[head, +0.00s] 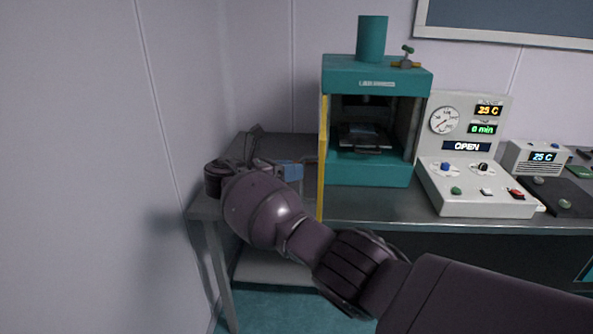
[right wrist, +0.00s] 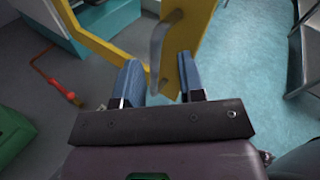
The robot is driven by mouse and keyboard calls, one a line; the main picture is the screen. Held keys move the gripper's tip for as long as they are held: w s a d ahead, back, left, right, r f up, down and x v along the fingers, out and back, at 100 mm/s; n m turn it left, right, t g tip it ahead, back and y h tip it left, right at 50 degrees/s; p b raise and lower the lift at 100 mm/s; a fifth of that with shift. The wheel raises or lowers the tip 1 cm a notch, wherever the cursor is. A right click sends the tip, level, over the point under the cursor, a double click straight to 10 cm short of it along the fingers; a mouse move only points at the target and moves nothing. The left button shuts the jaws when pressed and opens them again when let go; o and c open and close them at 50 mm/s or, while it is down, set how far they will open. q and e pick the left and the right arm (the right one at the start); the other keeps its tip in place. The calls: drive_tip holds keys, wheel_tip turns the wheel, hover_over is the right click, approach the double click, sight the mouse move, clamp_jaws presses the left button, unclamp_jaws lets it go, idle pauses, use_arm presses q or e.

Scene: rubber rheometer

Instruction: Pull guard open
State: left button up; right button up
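The yellow guard (head: 321,165) stands edge-on at the left front of the teal press (head: 368,172), swung out from it, so the press opening shows uncovered. In the right wrist view the yellow guard (right wrist: 197,32) carries a curved grey handle (right wrist: 156,55). My right arm reaches across from the lower right, and my right gripper (head: 292,172) is on the left side of the guard. Its blue fingers (right wrist: 160,78) are apart, with the handle showing between them; whether they touch it is unclear. My left gripper is out of view.
A control box (head: 475,195) with knobs and an "OPEN" display stands right of the press on the bench. A small white unit (head: 535,157) is further right. The wall is close on the left. In the right wrist view a green box (right wrist: 14,135) is at lower left.

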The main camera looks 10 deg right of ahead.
drive_tip(key=a+b, duration=0.3)
drive_tip(key=a, duration=0.3)
drive_tip(key=shift+s, duration=0.2)
idle(0.4)
drive_tip(key=shift+a, duration=0.1)
idle(0.4)
drive_tip(key=shift+a, duration=0.1)
